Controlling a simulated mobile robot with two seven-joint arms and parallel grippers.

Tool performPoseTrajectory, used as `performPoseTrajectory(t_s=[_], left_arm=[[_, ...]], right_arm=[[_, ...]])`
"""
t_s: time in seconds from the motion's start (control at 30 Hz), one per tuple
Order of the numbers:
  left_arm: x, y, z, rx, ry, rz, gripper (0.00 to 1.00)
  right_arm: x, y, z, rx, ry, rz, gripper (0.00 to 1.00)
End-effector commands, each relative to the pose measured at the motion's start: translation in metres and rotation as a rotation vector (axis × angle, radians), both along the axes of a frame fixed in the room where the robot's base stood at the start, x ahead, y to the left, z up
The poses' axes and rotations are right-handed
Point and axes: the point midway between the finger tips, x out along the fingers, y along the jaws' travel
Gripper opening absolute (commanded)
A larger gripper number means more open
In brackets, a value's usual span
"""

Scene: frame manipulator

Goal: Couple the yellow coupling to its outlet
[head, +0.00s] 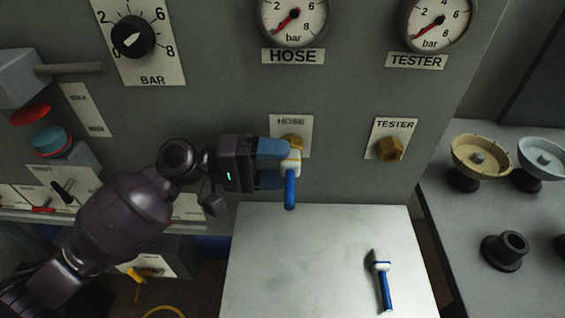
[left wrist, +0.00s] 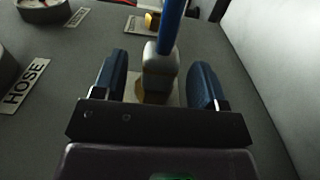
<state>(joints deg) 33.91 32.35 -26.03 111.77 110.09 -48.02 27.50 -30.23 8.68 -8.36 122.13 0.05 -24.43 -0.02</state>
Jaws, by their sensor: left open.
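The brass TESTER outlet (head: 390,149) is bare. My right gripper is not in view.
A second white and blue coupling (head: 380,264) lies on the pale shelf (head: 290,270) below the outlets. Gauges (head: 293,20) and a BAR knob (head: 132,37) are above. Bowl-shaped parts (head: 480,157) stand on the right table. A yellow hose (head: 165,311) shows at lower left.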

Motion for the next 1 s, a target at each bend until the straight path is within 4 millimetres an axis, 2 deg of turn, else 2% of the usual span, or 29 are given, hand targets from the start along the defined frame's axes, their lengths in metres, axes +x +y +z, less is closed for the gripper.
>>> performPoseTrajectory(t_s=[0.3,0.5,0.7,1.0], left_arm=[[0.0,0.061,-0.002,0.002,0.003,0.002,0.66],[0.0,0.087,-0.001,0.0,0.002,0.0,0.66],[-0.001,0.097,0.0,0.0,-0.001,-0.001,0.66],[0.0,0.097,0.0,-0.001,-0.001,-0.001,0.66]], right_arm=[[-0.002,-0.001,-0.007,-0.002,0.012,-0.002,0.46],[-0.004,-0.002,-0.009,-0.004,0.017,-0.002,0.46],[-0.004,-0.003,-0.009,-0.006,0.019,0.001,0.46],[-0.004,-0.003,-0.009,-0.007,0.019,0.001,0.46]])
